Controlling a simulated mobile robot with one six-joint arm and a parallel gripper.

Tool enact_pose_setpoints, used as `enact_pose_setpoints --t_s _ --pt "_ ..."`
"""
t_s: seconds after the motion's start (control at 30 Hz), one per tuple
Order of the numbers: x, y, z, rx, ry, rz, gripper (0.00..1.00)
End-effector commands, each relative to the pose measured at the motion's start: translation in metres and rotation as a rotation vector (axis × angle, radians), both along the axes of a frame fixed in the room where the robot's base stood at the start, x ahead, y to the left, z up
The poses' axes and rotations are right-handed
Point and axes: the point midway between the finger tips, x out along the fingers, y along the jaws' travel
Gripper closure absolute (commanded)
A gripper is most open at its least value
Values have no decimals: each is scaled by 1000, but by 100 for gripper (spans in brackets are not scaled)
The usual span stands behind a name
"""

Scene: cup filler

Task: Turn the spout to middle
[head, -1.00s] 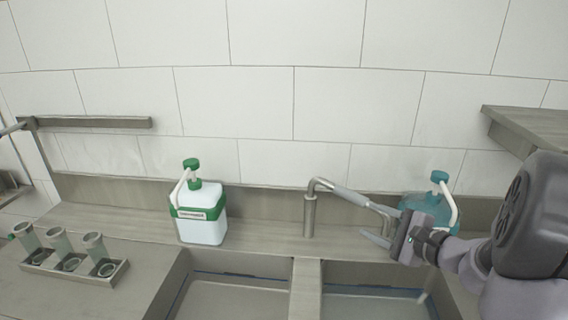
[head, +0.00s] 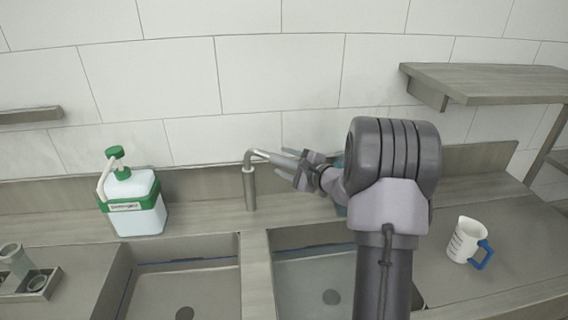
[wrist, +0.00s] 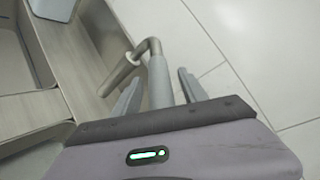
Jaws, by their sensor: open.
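The metal spout (head: 262,155) rises from a post behind the sinks, and its arm points to the right, on the right sink's side. My gripper (head: 292,166) is open at the spout's right part. In the wrist view the spout (wrist: 158,82) runs between the two open fingers of my gripper (wrist: 158,92), with a gap seen on each side. The spout's outer end is hidden behind my gripper. The divider (head: 257,285) lies between the left sink (head: 165,285) and the right sink (head: 305,282).
A white jug with a green pump (head: 135,205) stands left of the spout. A blue jug is mostly hidden behind my arm. A white measuring cup with a blue handle (head: 466,240) stands on the right counter. A shelf (head: 480,82) juts out at upper right. A cup rack (head: 38,283) sits at left.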

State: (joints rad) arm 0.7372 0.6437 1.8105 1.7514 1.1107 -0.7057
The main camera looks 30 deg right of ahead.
Motion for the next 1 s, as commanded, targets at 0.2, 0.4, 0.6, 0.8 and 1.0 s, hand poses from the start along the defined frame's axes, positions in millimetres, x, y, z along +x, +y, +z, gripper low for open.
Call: enact_pose_setpoints --t_s 0.2,0.4,0.6,0.8,1.0 --pt "8 1 -2 0 1 0 50" --pt "8 1 -2 0 1 0 56" --pt "8 1 -2 0 1 0 95" --pt "8 1 -2 0 1 1 100" --pt "8 1 -2 0 1 1 100"
